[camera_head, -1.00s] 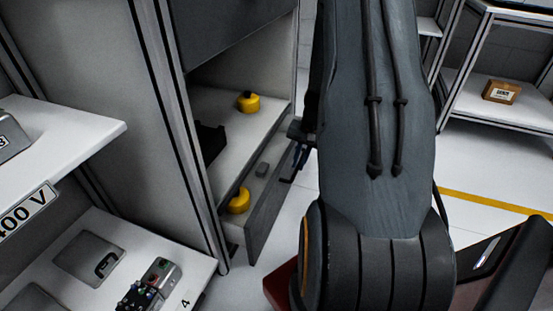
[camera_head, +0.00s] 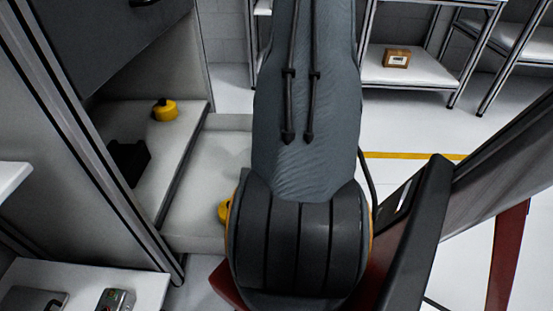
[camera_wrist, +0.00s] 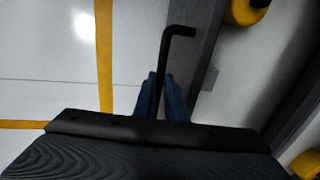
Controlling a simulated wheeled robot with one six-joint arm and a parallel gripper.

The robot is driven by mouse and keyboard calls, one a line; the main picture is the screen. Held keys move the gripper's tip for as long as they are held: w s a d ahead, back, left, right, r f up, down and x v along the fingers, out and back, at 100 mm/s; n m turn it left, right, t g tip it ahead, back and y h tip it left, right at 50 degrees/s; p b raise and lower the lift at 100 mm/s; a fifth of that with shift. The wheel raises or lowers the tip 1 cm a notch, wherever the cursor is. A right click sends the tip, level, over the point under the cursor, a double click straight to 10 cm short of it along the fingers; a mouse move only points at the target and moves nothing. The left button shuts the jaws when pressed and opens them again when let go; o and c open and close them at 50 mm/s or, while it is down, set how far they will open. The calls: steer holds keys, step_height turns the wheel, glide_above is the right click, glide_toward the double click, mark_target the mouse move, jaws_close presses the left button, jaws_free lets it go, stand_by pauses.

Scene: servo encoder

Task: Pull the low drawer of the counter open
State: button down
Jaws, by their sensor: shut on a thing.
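The low drawer (camera_head: 205,165) of the grey counter (camera_head: 55,165) stands well out from the body, its pale inside showing. A yellow round thing (camera_head: 223,211) lies in it, partly hidden by my arm. In the wrist view, the dark drawer front (camera_wrist: 202,62) runs down right of my gripper, with the black bar handle (camera_wrist: 167,48) on it. My gripper (camera_wrist: 161,88) has its blue fingers shut on the handle. In the head view my arm hides the gripper, the handle and the drawer front.
A shelf (camera_head: 187,142) above the drawer holds a yellow round thing (camera_head: 165,110) and a black bin (camera_head: 129,160). A low white shelf (camera_head: 150,286) stands at the lower left. A rack with a small box (camera_head: 397,58) is at the back. Floor with a yellow line (camera_head: 410,155) is clear.

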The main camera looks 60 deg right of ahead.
steer(key=shift+s+d, duration=0.15)
steer(key=shift+d, duration=0.05)
steer(key=c, duration=1.8)
jaws_free()
steer(key=shift+r, duration=0.15)
steer(key=r+p, duration=0.1)
steer(key=r, duration=0.1)
steer(key=s+r+p, duration=0.1)
steer(key=r, duration=0.2)
steer(key=r+p, duration=0.1)
steer(key=r, duration=0.1)
steer(key=shift+s+d+r, duration=0.15)
steer(key=shift+d+r, duration=0.1)
steer(key=shift+d, duration=0.1)
